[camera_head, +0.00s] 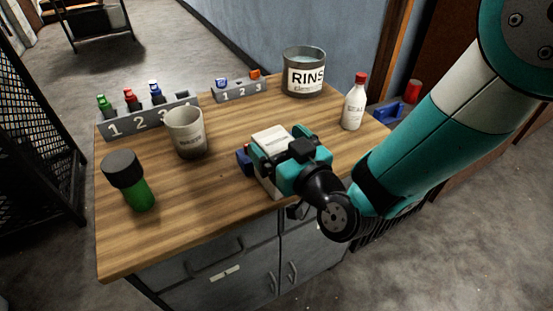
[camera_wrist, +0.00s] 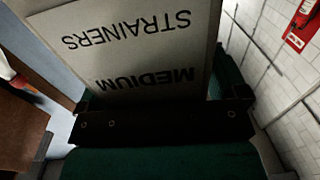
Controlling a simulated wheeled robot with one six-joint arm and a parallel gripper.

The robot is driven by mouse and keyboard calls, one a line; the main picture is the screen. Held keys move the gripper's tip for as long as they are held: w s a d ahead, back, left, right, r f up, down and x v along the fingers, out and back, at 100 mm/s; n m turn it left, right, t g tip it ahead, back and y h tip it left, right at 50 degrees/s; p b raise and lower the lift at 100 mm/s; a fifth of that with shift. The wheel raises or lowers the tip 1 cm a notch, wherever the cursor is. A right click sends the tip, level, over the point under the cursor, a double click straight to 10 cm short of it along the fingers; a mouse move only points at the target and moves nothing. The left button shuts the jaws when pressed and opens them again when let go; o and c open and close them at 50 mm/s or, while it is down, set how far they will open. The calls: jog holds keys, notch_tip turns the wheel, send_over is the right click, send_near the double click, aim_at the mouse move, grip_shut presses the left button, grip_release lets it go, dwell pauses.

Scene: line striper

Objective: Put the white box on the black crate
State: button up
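The white box (camera_head: 271,137) is at the front right of the wooden worktop, partly hidden by my gripper (camera_head: 268,163). In the wrist view the box (camera_wrist: 135,45) fills the space between the fingers, and its face reads "MEDIUM STRAINERS" upside down. My gripper (camera_wrist: 160,105) appears shut on the box, with a teal finger showing at its right side. I cannot tell whether the box touches the worktop. I cannot pick out a black crate for certain in either view.
On the worktop (camera_head: 140,240) stand a green bottle with a black cap (camera_head: 130,180), a cup (camera_head: 186,132), numbered racks (camera_head: 150,116) (camera_head: 240,91), a rinse tin (camera_head: 303,72) and a red-capped bottle (camera_head: 354,103). A small blue object (camera_head: 243,159) is beside my gripper.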

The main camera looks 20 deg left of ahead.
jog(key=c, duration=1.2)
